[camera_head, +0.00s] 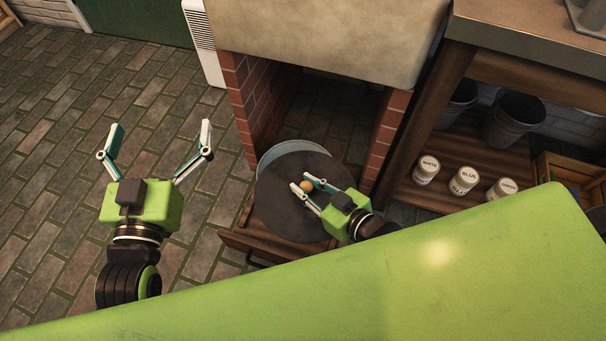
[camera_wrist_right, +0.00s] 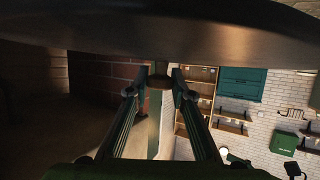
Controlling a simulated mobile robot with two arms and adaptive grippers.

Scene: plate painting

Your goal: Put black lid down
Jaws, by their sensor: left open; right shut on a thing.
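The black lid (camera_head: 279,205) is a dark round disc in the middle of the head view, with a small wooden knob (camera_head: 306,187). My right gripper (camera_head: 301,182) is shut on the knob. In the right wrist view the lid (camera_wrist_right: 200,35) fills the top of the picture and the fingers meet at its knob. A grey-blue round rim (camera_head: 285,148) shows behind the lid's far edge; the lid hides the rest of it. I cannot tell whether the lid touches it. My left gripper (camera_head: 162,138) is open and empty over the brick floor.
A wooden stand (camera_head: 262,246) shows below the lid, between brick pillars (camera_head: 255,95) under a pale slab (camera_head: 330,35). The floor at left is clear.

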